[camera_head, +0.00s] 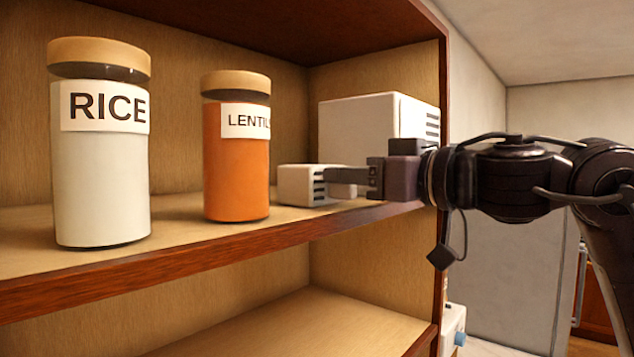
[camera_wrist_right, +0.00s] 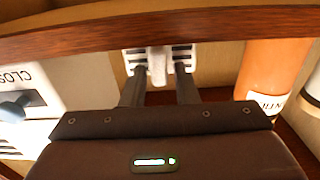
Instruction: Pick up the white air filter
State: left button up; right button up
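The white air filter (camera_head: 297,185) is a small vented block on the upper shelf, right of the orange jar. A pale stub, like a handle, points from it toward my right gripper (camera_head: 343,180). In the right wrist view the air filter (camera_wrist_right: 158,66) lies straight ahead, with dark slots on both sides of the stub. The right gripper (camera_wrist_right: 160,72) has a finger on each side of the stub. Narrow gaps show between stub and fingers, so it looks open around it. Contact at the fingertips is hard to tell. My left gripper is not in view.
A larger white vented box (camera_head: 360,127) stands behind my right gripper; its labelled face with a knob (camera_wrist_right: 28,100) shows in the wrist view. The lentil jar (camera_head: 237,165) and rice jar (camera_head: 100,190) stand left. The shelf edge (camera_head: 200,252) runs below.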

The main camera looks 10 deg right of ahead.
grip_shut()
